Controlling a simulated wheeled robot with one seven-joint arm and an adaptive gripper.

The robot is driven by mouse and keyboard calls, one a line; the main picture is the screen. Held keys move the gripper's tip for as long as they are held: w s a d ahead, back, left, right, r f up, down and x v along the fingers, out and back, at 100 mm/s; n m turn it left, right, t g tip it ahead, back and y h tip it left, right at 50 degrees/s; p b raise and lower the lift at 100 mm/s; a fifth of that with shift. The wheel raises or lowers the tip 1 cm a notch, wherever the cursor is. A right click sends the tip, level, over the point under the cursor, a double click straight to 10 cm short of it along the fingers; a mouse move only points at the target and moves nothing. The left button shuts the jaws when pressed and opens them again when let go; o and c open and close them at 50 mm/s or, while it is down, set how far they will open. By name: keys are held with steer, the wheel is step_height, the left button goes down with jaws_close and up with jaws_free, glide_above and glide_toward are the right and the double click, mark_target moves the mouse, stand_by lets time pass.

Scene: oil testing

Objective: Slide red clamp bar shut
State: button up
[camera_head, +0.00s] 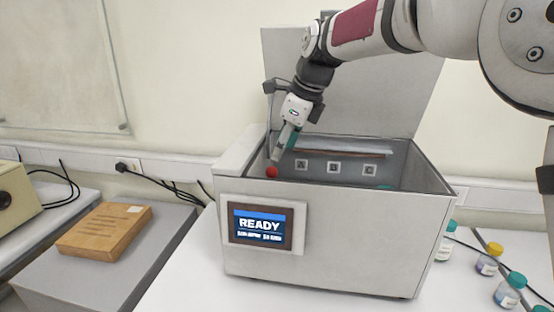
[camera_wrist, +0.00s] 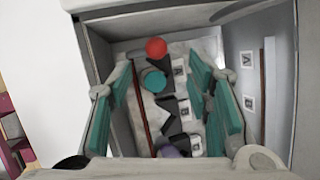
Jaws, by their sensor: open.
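The grey open-topped machine (camera_head: 330,245) stands on the white bench with its lid raised. A red ball-shaped knob (camera_head: 271,172) shows at the left of its opening; it is near the top of the wrist view (camera_wrist: 156,49). A thin dark-red bar (camera_wrist: 139,110) runs inside the box, and a dark reddish bar (camera_head: 325,153) crosses the back of the opening in the head view. My gripper (camera_head: 278,156) points down at the left end of the opening, just above the knob. Its teal-padded fingers (camera_wrist: 163,80) are apart. The red knob appears beyond the fingertips, with no visible contact.
A teal-capped bottle (camera_wrist: 153,80) and other items lie in the box. Printed square tags (camera_head: 334,168) line its inner wall. The front screen (camera_head: 260,226) reads READY. Capped bottles (camera_head: 488,260) stand right; a wooden block (camera_head: 105,231) lies left. The raised lid (camera_head: 355,85) stands behind my gripper.

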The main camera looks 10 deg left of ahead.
steer(key=shift+v, duration=1.2)
steer(key=s+d+r+n+t+h, duration=0.1)
steer(key=s+d+r+n, duration=0.1)
steer(key=s+d+n, duration=0.5)
steer(key=s+d+r+n+t+h, duration=0.1)
steer(key=s+d+r+n+h, duration=0.15)
steer(key=s+d, duration=0.85)
steer(key=s+d+f+n, duration=0.9)
steer(key=s+d, duration=0.4)
steer(key=s, duration=0.1)
steer(key=shift+d+n+t+h, duration=0.25)
steer(key=shift+n+t+h, duration=0.1)
steer(key=shift+t, duration=0.05)
